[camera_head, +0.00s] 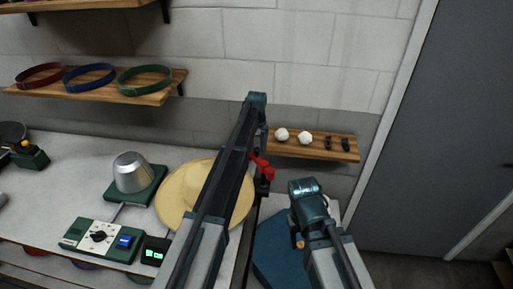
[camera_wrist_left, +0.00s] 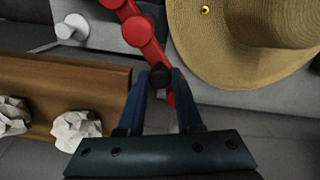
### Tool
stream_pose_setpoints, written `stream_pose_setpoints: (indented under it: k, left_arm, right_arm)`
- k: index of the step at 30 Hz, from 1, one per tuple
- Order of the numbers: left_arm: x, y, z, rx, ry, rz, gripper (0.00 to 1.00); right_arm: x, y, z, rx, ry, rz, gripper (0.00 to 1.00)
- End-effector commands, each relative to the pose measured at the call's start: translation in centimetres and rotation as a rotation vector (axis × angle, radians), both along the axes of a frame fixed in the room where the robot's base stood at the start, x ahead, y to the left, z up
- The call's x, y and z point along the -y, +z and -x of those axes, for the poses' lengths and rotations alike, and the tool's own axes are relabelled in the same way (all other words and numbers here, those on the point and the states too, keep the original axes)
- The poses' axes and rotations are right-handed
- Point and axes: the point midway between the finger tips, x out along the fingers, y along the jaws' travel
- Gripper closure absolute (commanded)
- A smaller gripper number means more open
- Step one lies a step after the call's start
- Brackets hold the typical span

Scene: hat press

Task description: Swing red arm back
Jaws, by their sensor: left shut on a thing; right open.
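The red arm (camera_head: 259,163) shows in the head view beside my left arm, over the counter's right end. In the left wrist view the red arm (camera_wrist_left: 138,30) is a chain of red links and round joints running down from the top. My left gripper (camera_wrist_left: 160,79) is shut on the dark round knob (camera_wrist_left: 160,77) at its lower part, with a bit of red showing just right of the knob. In the head view my left arm hides most of that gripper. My right arm shows at the lower right, but its fingers are not seen.
A straw hat (camera_head: 175,196) lies left of my left arm and partly behind it. A silver dome (camera_head: 131,172) and a control box (camera_head: 98,240) stand further left. A wooden shelf (camera_head: 345,148) with white crumpled balls (camera_head: 305,138) is on the wall close by.

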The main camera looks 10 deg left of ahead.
Motion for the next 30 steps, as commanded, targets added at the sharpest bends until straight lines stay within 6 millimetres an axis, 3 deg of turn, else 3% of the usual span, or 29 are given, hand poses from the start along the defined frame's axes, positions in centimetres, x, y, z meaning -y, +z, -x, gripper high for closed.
stream_pose_setpoints:
  k: [5,6,11,23,30]
  left_arm:
    - [0.1,0.0,0.1,-0.002,0.000,0.001,1.00]
    - [0.1,0.0,0.1,-0.002,0.000,0.001,0.64]
    - [0.1,0.0,0.1,-0.001,0.000,0.001,0.36]
    - [-0.1,0.0,0.2,0.000,0.039,0.001,0.36]
    - [-1.1,0.0,1.4,0.000,0.279,0.001,0.36]
  right_arm:
    - [0.0,0.0,0.0,0.000,0.000,0.000,0.50]
    - [0.0,0.0,0.0,0.000,0.000,0.000,0.50]
    - [0.0,0.0,0.0,0.000,0.000,0.000,0.50]
    - [0.0,0.0,0.0,0.000,0.000,0.000,0.50]
    - [0.0,0.0,0.0,0.000,0.000,0.000,0.50]
